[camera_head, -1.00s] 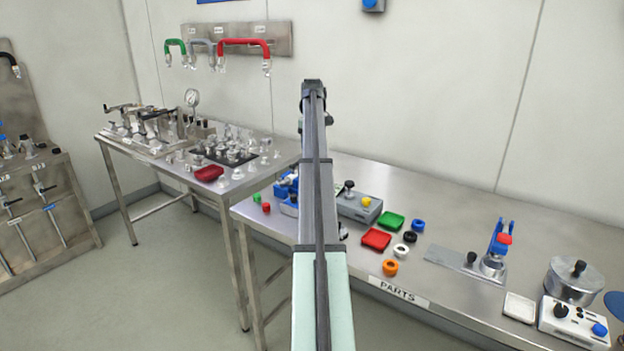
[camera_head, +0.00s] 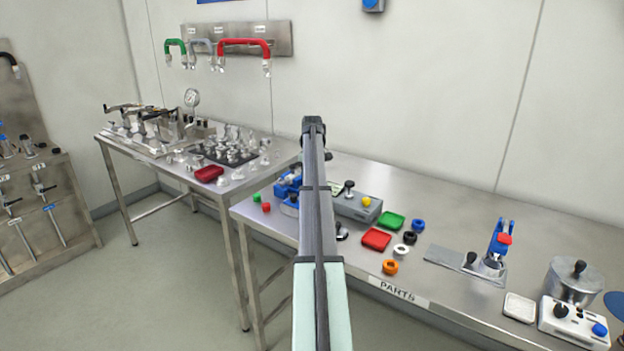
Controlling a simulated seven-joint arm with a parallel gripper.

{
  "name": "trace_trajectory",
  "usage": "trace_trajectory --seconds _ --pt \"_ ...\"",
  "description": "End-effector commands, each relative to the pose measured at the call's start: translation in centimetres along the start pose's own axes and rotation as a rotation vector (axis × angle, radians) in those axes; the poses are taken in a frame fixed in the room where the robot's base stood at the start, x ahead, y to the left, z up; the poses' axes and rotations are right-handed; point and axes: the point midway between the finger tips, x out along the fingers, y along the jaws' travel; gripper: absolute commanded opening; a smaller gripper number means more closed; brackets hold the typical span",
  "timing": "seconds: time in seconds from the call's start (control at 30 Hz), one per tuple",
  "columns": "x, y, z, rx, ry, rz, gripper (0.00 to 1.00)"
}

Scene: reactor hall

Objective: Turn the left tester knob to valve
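A grey tester box (camera_head: 357,207) stands on the right-hand bench, just right of my arm, with its left end partly behind the arm. It has a black knob (camera_head: 347,189) and a yellow button (camera_head: 367,201). The knob's pointer and markings are too small to read. A white tester box (camera_head: 574,323) with a black knob (camera_head: 561,311) and a blue button (camera_head: 599,329) stands at the bench's right front. My arm rises through the middle of the picture, and its far end is left of the grey box's knob. My gripper's fingers are hidden by the arm.
A green tray (camera_head: 391,220), a red tray (camera_head: 377,239) and several coloured rings lie right of the grey box. A blue device (camera_head: 288,186) stands left of my arm. A steel pot (camera_head: 573,281) stands behind the white box. The bench's back middle is clear.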

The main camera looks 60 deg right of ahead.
Motion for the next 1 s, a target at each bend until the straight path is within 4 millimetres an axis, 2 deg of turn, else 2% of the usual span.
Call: trace_trajectory --seconds 0.23,0.8,1.0 --pt "0.02 0.0 0.0 0.0 0.0 0.0 0.55" --pt "-0.01 0.01 0.0 0.0 0.0 0.0 0.01" --pt "-0.02 0.0 0.0 0.012 0.0 0.0 0.0"
